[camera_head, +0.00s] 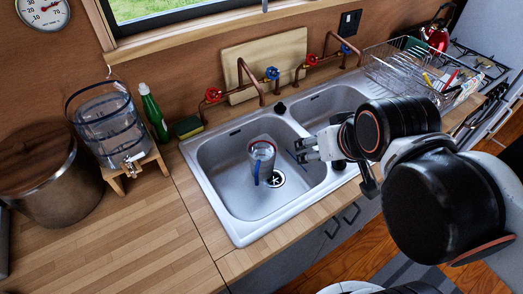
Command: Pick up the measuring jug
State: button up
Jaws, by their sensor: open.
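The measuring jug (262,160) is a clear container with a reddish rim and a blue strip down its side. It stands in the left basin of the steel sink (222,205), close to the drain. My gripper (300,150) reaches in from the right, over the divider between the two basins. It is open and empty, with its fingers pointing left toward the jug. The fingertips look apart from the jug, to its right in the picture. I cannot tell the exact height gap.
Copper taps (245,82) with red and blue handles rise behind the sink, before a wooden board (280,52). A glass dispenser (110,125), a green bottle (153,112) and a sponge (188,127) stand left. A dish rack (400,68) stands right. The front-left counter (120,240) is clear.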

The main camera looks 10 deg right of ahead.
aim_at(262, 149)
jog(key=k+u, duration=0.1)
jog(key=u, duration=0.75)
jog(key=k+u, duration=0.15)
jog(key=u, duration=0.25)
jog(key=i+l, duration=0.1)
jog(key=l, duration=0.2)
jog(key=l+z, duration=0.15)
jog(key=l, duration=0.2)
jog(key=k+l+z, duration=0.1)
jog(key=z, duration=0.15)
jog(key=i+j+u, duration=0.15)
jog(key=u, duration=0.15)
